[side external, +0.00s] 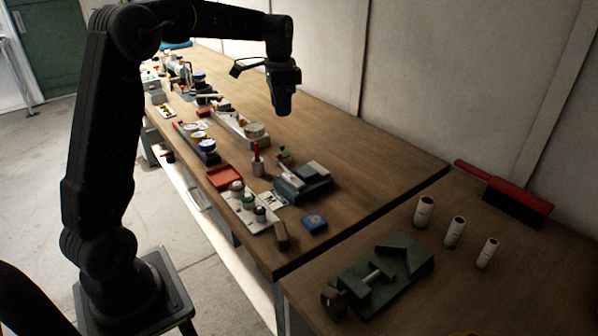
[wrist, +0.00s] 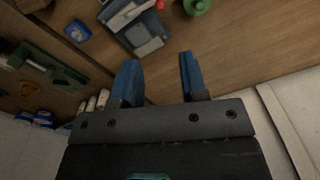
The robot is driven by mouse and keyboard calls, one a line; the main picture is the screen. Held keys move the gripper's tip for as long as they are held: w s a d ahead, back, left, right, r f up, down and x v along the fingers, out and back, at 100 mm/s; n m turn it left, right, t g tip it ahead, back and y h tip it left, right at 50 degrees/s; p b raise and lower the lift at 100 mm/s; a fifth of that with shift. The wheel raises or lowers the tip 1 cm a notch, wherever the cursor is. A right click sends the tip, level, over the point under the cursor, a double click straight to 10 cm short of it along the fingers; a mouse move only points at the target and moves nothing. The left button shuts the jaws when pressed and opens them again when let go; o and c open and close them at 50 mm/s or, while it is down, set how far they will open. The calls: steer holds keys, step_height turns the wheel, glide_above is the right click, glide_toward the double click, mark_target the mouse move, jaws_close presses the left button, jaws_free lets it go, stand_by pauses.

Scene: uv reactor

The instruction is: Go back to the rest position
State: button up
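My gripper (wrist: 160,82) shows in the wrist view with its two blue fingers apart and nothing between them. In the side external view my gripper (side external: 281,108) hangs pointing down, high above the wooden bench (side external: 370,150), clear of everything on it. The bench surface shows between and beyond the fingers in the wrist view.
Below stand a dark grey device (side external: 303,184), a blue box (side external: 314,222), a red tray (side external: 224,176) and a rack with capped vials (side external: 250,208). The right bench holds a green vise (side external: 385,275), white cylinders (side external: 455,232) and a red brush (side external: 505,190). The bench's back strip is clear.

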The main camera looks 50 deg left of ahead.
steer(key=s+d+r+n+t, duration=0.1)
steer(key=s+d+r, duration=0.3)
steer(key=s+d, duration=0.3)
steer(key=s+d+f+n+t, duration=0.1)
steer(key=s+d+t, duration=0.1)
steer(key=s+d, duration=0.4)
steer(key=s+d+f+n+t, duration=0.2)
steer(key=s+d, duration=0.5)
steer(key=s, duration=0.4)
steer(key=shift+s+f+n, duration=0.25)
steer(key=shift+f+n, duration=0.05)
